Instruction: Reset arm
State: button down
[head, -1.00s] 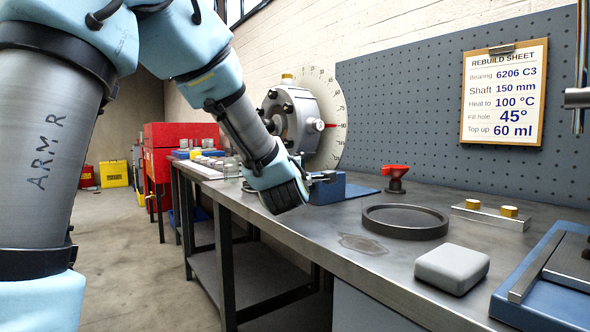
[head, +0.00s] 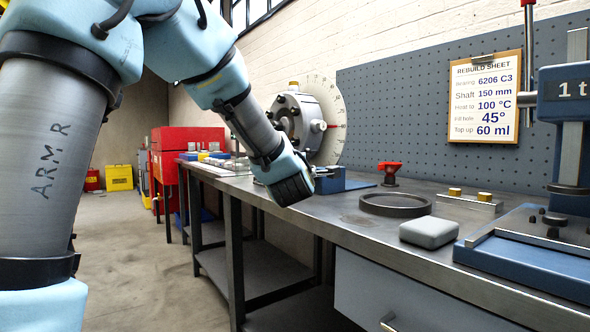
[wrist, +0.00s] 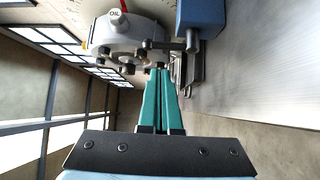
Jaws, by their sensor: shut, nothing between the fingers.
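My gripper shows in the wrist view (wrist: 160,75) with its two teal fingers shut together and nothing between them. In the head view my arm reaches from the upper left to the bench's front edge, and its wrist hides the fingers. The grey rotor housing (head: 296,122) with a graduated white dial (head: 328,95) stands just beyond my wrist. In the wrist view the housing (wrist: 125,40) and its OIL knob (wrist: 118,19) are ahead of the fingertips; I cannot tell whether they touch.
The steel bench (head: 350,222) carries a black ring (head: 395,205), a grey block (head: 429,232), a red-handled part (head: 390,172) and a blue press (head: 568,125) at right. A red cabinet (head: 185,150) stands at the back. The floor (head: 145,240) left of the bench is clear.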

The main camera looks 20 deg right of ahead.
jog(key=a+f+m+g+y, duration=0.5)
jog(key=a+f+m+g, duration=0.25)
jog(key=a+f, duration=1.05)
jog(key=s+a+f+m+g+y, duration=0.25)
jog(key=s+a+f, duration=0.25)
jog(key=s+a, duration=0.4)
jog(key=s+a+f+m+g+y, duration=0.1)
jog(key=s+a+f+m+g, duration=0.25)
jog(key=s+a, duration=0.6)
notch_tip(320, 180, up, 24)
jog(key=w+a+p, duration=0.1)
jog(key=a+p, duration=0.1)
jog(key=p, duration=2.3)
jog(key=shift+w+a+f+g, duration=0.15)
jog(key=shift+w+a+g, duration=0.2)
jog(key=shift+g, duration=0.1)
